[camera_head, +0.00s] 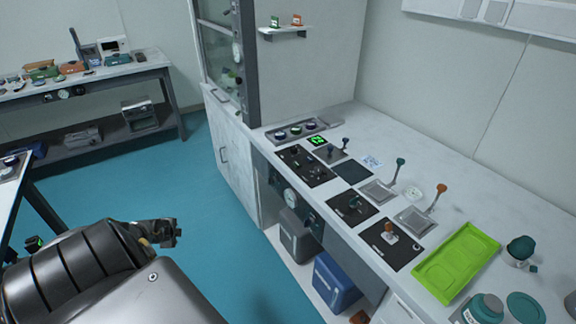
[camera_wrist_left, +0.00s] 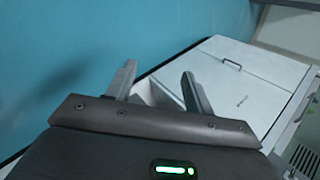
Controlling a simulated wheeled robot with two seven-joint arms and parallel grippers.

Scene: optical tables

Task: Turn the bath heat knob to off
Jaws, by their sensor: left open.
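The bath heat knob cannot be told apart with certainty, as no label is readable. Candidates are the small dark knobs on a black control panel (camera_head: 305,166) on the right bench, and the round knobs on a grey strip (camera_head: 295,130) behind it. My left gripper (camera_head: 172,232) is over the blue floor, well left of the bench and touching nothing. In the left wrist view its two fingers (camera_wrist_left: 160,84) are apart with nothing between them. My right gripper is not in view.
The bench front carries a round gauge (camera_head: 291,197). Levers with teal and orange (camera_head: 441,190) tops, a green tray (camera_head: 455,262) and teal-lidded containers stand farther right. A glass-fronted cabinet (camera_head: 220,60) rises at the bench's far end. Blue floor is free between the benches.

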